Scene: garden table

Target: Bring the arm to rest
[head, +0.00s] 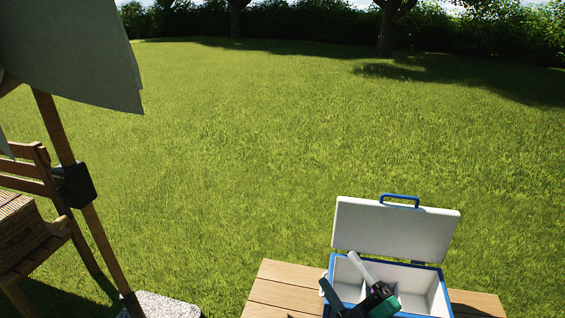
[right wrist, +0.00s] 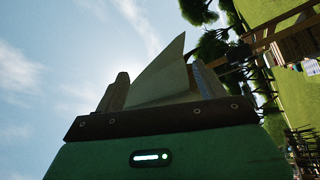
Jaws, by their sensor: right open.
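My right gripper (head: 337,267) is at the bottom of the head view, in front of the open cool box (head: 435,291) and overlapping its left part in the picture. Its green body and dark mount show at the lower edge, with the two fingers pointing up and to the left. In the right wrist view the gripper (right wrist: 160,76) has its fingers apart. Sky and a pale parasol canopy (right wrist: 165,85) show beyond them, and nothing is held. My left gripper is not in view.
The cool box, with blue rim and raised white lid (head: 395,228), stands on a wooden table (head: 275,290). A parasol pole (head: 95,232) on a stone base (head: 168,306) and a wooden chair (head: 40,178) are at left. Open lawn (head: 250,150) lies beyond.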

